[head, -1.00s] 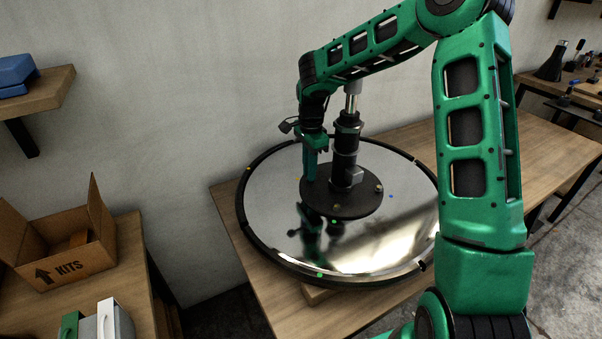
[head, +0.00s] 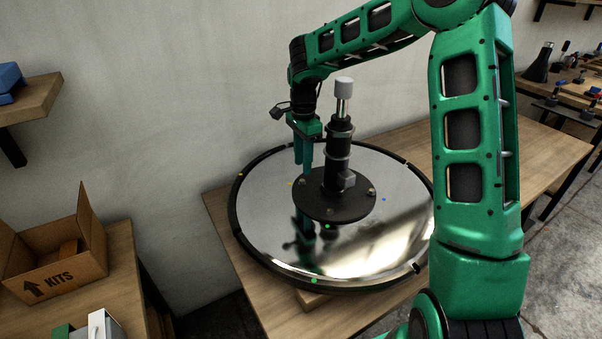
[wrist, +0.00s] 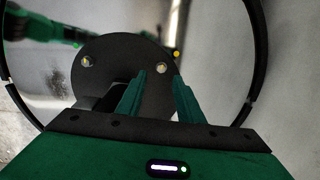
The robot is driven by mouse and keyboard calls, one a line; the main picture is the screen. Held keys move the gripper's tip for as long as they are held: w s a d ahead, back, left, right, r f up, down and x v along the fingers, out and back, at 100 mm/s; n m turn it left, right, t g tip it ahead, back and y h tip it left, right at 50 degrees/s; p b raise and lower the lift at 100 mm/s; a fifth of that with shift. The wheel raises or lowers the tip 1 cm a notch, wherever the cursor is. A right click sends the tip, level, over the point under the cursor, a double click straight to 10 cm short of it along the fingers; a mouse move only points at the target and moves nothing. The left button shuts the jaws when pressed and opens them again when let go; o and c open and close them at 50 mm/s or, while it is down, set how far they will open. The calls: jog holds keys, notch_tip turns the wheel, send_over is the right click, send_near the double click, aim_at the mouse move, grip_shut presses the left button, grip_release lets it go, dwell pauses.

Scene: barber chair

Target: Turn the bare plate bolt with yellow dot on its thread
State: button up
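The round black plate (head: 345,208) sits at the middle of a mirror-like disc, under an upright black cylinder. In the wrist view, a pale bolt head (wrist: 161,68) stands near the edge of the black plate (wrist: 110,75), beside a yellow dot (wrist: 177,53) on the disc. A second bolt (wrist: 87,61) shows at the left. My gripper (wrist: 159,76) is open and empty, its fingertips appearing on either side of and just below the pale bolt head. In the head view my gripper (head: 303,170) points down above the plate's left edge.
The cylinder (head: 340,150) with its grey cap stands close to the right of my gripper. The disc's black rim (head: 258,266) carries coloured dots and rests on a wooden table (head: 225,215). A KITS box (head: 60,265) stands at left.

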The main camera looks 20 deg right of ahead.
aim_at(304, 180)
notch_tip(304, 180, up, 5)
jog(key=shift+r, duration=0.1)
jog(key=shift+s+d, duration=0.1)
dwell(0.5)
